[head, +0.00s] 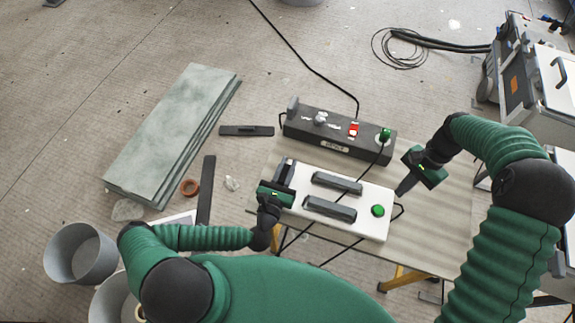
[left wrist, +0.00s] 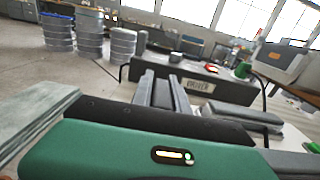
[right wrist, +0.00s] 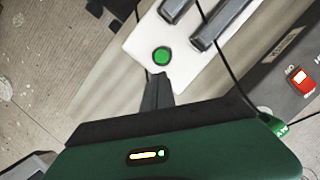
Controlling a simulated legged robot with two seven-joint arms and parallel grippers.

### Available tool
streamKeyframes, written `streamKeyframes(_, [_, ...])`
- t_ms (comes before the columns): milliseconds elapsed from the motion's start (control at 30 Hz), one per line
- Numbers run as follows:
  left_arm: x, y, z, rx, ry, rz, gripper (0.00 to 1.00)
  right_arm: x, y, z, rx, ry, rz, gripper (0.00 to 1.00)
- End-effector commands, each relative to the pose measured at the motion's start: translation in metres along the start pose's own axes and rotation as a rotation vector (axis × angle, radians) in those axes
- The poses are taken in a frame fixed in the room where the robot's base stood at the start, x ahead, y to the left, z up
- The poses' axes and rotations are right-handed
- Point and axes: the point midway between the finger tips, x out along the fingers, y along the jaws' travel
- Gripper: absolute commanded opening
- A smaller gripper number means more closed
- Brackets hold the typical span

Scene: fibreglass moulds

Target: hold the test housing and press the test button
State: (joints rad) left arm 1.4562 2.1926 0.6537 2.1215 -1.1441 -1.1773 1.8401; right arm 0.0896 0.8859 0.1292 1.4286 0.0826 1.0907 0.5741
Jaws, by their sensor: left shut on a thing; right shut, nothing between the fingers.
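The white test housing (head: 362,222) lies on the table in the head view, with two dark bars on top. The green test button (head: 378,210) is near its right end. My left gripper (head: 287,173) is shut on the housing's left end; its own body hides the exact contact in the left wrist view. My right gripper (head: 400,192) is shut and empty just right of the housing, its tips near the button. In the right wrist view the button (right wrist: 162,56) lies just beyond the closed fingertips (right wrist: 158,78), with a small gap in the picture.
A dark control box (head: 300,124) with a red switch (head: 354,129) and a green plug (head: 384,135) stands behind the housing. A black cable crosses the housing. Greenish slabs (head: 172,130) lie at left. The table's right part (head: 440,225) is bare.

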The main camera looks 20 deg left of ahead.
Motion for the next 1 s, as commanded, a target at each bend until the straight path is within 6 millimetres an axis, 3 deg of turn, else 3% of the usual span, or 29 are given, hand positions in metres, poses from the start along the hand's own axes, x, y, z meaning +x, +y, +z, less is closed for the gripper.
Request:
streamKeyframes(167, [-0.002, -0.003, -0.005, -0.002, 0.012, -0.008, 0.00, 0.012, 0.038, -0.049, -0.282, 0.254, 0.072, 0.00])
streamKeyframes(300, [-0.002, -0.003, -0.005, -0.002, 0.012, -0.008, 0.00, 0.011, 0.060, -0.084, -0.724, 0.515, 0.164, 0.00])
streamKeyframes(367, [-0.002, -0.003, -0.005, -0.001, 0.012, -0.008, 0.00, 0.008, 0.060, -0.088, -0.934, 0.610, 0.193, 0.00])
streamKeyframes(467, [-0.002, -0.003, -0.005, -0.001, 0.012, -0.008, 0.00, 0.005, 0.049, -0.076, -1.295, 0.756, 0.212, 0.00])
streamKeyframes(600, [-0.001, -0.003, -0.005, -0.001, 0.012, -0.008, 0.00, 0.005, 0.024, -0.021, -1.755, 0.940, 0.159, 0.00])
streamKeyframes(700, [-0.001, -0.003, -0.005, -0.001, 0.013, -0.008, 0.00, 0.004, 0.012, 0.018, -1.955, 1.039, 0.098, 0.00])
streamKeyframes(833, [-0.001, -0.003, -0.005, -0.001, 0.013, -0.007, 0.00, 0.002, 0.005, 0.046, -2.070, 1.107, 0.047, 0.00])
streamKeyframes(1000, [-0.001, -0.002, -0.005, -0.001, 0.012, -0.007, 0.00, 0.010, 0.003, 0.051, -2.096, 1.125, 0.029, 0.00])
